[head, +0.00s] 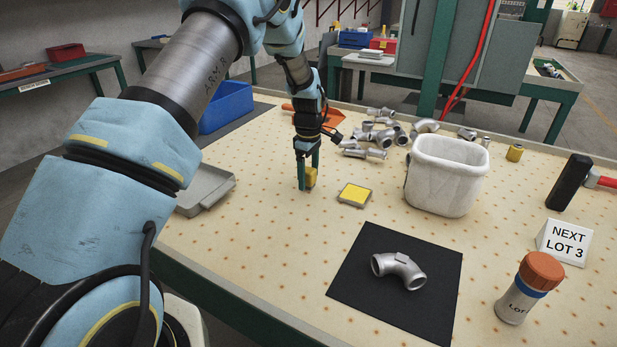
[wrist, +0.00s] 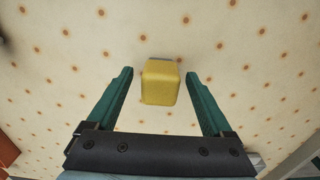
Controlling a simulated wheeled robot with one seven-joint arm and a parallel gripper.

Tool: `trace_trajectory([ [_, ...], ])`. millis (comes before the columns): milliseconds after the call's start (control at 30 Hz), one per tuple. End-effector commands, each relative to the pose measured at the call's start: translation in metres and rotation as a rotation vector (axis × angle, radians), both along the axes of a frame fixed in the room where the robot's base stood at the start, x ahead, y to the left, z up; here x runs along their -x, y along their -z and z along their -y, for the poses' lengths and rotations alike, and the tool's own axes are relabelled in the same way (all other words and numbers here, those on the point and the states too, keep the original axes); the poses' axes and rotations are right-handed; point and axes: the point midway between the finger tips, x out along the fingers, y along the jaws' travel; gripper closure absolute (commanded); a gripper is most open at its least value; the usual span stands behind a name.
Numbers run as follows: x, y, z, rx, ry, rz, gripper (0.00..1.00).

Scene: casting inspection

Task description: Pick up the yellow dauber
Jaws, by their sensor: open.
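The yellow dauber (head: 311,177) stands on the dotted table top, left of the yellow pad. It also shows in the wrist view (wrist: 160,82), just ahead of and between the lines of the two green fingers. My gripper (head: 308,185) points down at the dauber, with its fingers low by the table. In the wrist view my gripper (wrist: 160,85) is open, with a gap between each finger and the dauber. Part of the dauber is hidden behind a finger in the head view.
A yellow pad (head: 354,195) lies right of the dauber. A white bin (head: 446,176), a pile of metal fittings (head: 375,133) and an orange scoop-like item (head: 332,116) stand behind. A grey tray (head: 205,190) is at left. A black mat (head: 345,275) holds one elbow fitting (head: 399,268).

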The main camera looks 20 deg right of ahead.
Motion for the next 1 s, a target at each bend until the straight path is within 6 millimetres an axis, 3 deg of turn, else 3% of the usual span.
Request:
trace_trajectory([
  [67, 0.0, -0.0001, 0.0, 0.0, 0.0, 0.0, 0.17],
  [800, 0.0, -0.0005, 0.0, 0.0, 0.0, 0.0, 1.0],
  [1000, 0.0, -0.0006, 0.0, 0.0, 0.0, 0.0, 1.0],
])
